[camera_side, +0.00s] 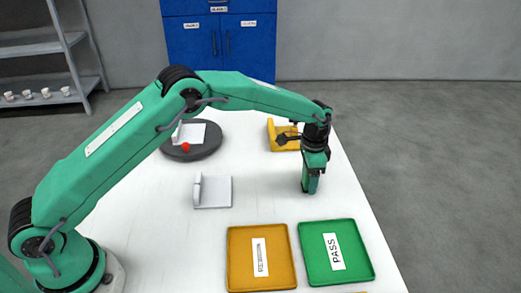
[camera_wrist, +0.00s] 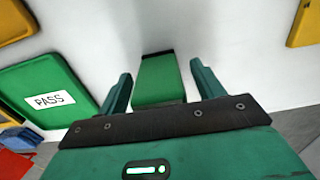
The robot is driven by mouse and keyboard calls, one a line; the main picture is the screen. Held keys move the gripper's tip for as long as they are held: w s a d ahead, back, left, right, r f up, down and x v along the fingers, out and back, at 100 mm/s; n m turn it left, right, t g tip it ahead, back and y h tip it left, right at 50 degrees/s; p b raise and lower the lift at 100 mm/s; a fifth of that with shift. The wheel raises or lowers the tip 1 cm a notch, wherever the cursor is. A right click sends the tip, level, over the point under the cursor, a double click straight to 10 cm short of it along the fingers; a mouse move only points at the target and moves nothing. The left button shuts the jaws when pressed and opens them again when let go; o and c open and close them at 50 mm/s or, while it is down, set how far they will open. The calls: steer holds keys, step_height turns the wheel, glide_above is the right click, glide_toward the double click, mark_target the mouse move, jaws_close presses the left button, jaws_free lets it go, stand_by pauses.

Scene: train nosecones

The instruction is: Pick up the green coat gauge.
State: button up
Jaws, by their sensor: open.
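The green coat gauge (camera_wrist: 160,82) shows in the wrist view as a green block with a dark far end, on the white table. It lies between the two fingers of my gripper (camera_wrist: 159,70), with a visible gap on each side. My gripper is open and holds nothing. In the side view my gripper (camera_side: 311,184) points down low over the right part of the table, behind the green tray. There the gauge is hard to tell apart from the green fingers.
A green PASS tray (camera_side: 309,271) and an orange tray (camera_side: 236,281) stand in front. A white part (camera_side: 217,192) lies left of my gripper. A yellow fixture (camera_side: 273,134) and a dark round plate (camera_side: 206,151) are farther back. The table's right edge is close.

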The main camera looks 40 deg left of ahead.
steer(key=c, duration=1.2)
steer(key=shift+o, duration=0.2)
steer(key=shift+r, duration=0.2)
steer(key=shift+r, duration=0.55)
steer(key=r, duration=0.3)
steer(key=shift+s+d, duration=0.15)
steer(key=shift+d, duration=0.05)
steer(key=s+d+r, duration=0.6)
steer(key=s+d, duration=0.1)
steer(key=s, duration=0.1)
steer(key=shift+s+d+r, duration=0.15)
steer(key=shift+s+r, duration=0.05)
steer(key=shift+r, duration=0.1)
